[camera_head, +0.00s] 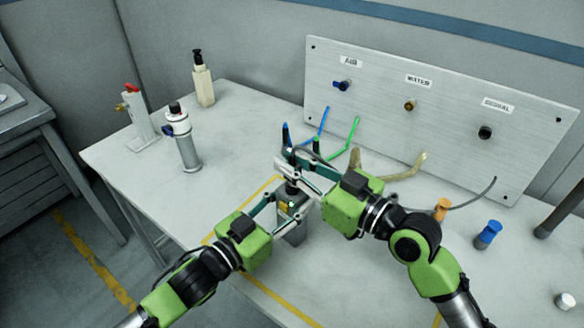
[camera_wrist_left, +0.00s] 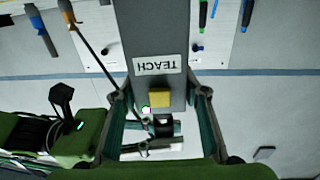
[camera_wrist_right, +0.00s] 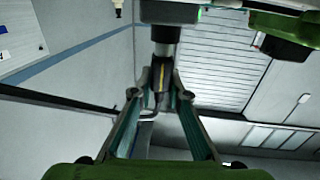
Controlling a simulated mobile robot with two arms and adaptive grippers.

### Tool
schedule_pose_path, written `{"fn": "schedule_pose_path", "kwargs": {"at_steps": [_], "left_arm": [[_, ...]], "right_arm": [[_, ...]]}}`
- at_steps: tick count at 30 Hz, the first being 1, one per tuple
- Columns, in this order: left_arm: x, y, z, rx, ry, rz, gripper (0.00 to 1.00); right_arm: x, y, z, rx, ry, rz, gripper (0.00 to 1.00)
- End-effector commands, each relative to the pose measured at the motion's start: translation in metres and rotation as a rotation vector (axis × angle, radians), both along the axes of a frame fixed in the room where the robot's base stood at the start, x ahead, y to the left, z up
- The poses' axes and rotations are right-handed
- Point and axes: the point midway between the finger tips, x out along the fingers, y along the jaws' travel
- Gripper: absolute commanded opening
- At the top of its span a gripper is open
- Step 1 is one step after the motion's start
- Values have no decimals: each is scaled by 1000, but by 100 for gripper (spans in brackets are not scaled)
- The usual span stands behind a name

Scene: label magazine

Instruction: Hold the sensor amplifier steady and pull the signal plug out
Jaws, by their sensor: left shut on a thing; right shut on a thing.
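The sensor amplifier (camera_head: 295,234) is an upright grey box on the bench. In the left wrist view it (camera_wrist_left: 150,30) shows a TEACH label, a yellow button (camera_wrist_left: 159,97) and a small green light. My left gripper (camera_head: 284,214) is shut on its sides. My right gripper (camera_head: 293,171) is above it, shut on the signal plug (camera_wrist_right: 162,76), a dark plug with a yellow mark. The fingers largely hide the plug in the head view.
A panel (camera_head: 450,105) with AIR, WATER and a third, blurred label stands behind. Blue, green and tan (camera_head: 405,168) hoses lie before it. A white-and-grey regulator (camera_head: 185,140) and a pale bottle (camera_head: 203,80) stand left. Orange (camera_head: 441,209) and blue (camera_head: 488,235) fittings are right.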

Motion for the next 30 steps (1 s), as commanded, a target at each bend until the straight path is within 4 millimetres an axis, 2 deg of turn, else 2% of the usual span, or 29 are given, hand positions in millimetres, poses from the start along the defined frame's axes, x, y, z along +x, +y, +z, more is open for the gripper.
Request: {"fn": "schedule_pose_path", "kwargs": {"at_steps": [21,30], "left_arm": [[0,0,0,0,1,-1,12],[0,0,0,0,1,-1,12]], "right_arm": [[0,0,29,0,1,1,0],[0,0,33,-2,3,-1,0]]}}
